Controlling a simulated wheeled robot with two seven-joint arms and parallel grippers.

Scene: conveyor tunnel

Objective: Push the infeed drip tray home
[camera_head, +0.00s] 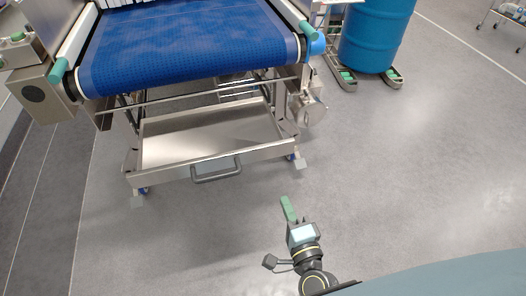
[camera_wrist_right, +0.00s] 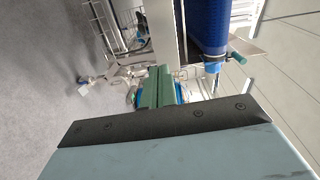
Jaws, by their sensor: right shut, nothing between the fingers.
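The infeed drip tray (camera_head: 209,132) is a shallow steel tray under the blue conveyor belt. It sticks out toward me from the frame, with a dark grey handle (camera_head: 216,170) on its front wall. My right gripper (camera_head: 289,208) is shut and empty, with green fingers, in front of the tray and to the right of the handle, apart from it. In the right wrist view the green fingers (camera_wrist_right: 158,86) lie together, pointing toward the conveyor frame. My left gripper is not in view.
The blue conveyor belt (camera_head: 190,45) hangs over the tray's back part. A blue drum (camera_head: 375,35) stands on a low wheeled base at the back right. A steel control box (camera_head: 42,93) is at the left. The grey floor in front and to the right is clear.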

